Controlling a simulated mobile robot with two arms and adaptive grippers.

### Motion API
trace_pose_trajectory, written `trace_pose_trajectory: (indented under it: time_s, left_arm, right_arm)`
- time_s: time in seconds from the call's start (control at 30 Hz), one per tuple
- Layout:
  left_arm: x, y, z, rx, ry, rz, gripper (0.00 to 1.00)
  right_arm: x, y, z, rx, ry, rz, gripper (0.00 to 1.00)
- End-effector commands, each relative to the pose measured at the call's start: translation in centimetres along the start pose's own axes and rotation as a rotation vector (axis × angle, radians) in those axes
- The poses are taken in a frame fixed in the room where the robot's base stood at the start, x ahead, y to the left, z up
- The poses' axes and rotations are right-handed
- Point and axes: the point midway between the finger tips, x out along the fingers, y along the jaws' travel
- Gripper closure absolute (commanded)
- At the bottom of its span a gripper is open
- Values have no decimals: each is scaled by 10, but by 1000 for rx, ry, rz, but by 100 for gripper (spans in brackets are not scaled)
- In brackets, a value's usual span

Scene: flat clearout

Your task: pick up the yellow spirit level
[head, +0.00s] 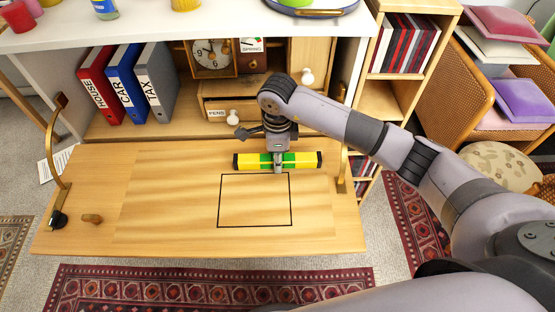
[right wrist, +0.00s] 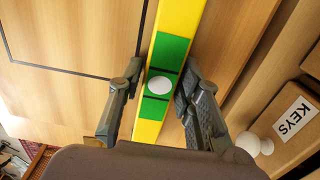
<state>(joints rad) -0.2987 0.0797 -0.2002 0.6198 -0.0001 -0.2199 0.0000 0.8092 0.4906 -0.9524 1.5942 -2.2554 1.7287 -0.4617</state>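The yellow spirit level (head: 307,160), with green sections and black ends, lies flat on the wooden fold-down desk flap (head: 160,200), near its back edge. My right gripper (head: 278,168) points down over the level's middle. In the right wrist view, the open fingers of my right gripper (right wrist: 161,72) stand on either side of the green middle of the spirit level (right wrist: 182,18). A gap shows at the left finger; the right finger is very close, and I cannot tell if it touches. My left gripper is not in view.
A black outlined rectangle (head: 255,226) marks the flap in front of the level. Behind stand red (head: 98,88), blue (head: 127,82) and grey binders (head: 157,80), a clock (head: 212,54) and small drawers (head: 230,110). Most of the flap is clear.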

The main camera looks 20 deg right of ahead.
Motion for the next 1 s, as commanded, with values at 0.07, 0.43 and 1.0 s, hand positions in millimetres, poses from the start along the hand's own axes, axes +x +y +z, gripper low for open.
trace_pose_trajectory:
  time_s: [0.07, 0.43, 1.0]
  left_arm:
    - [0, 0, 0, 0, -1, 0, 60]
    - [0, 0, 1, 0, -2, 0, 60]
    - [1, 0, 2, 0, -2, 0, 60]
  right_arm:
    - [0, 0, 0, 0, 0, 0, 75]
    - [0, 0, 0, 0, 0, 0, 100]
    - [-13, -2, 0, 0, -1, -4, 100]
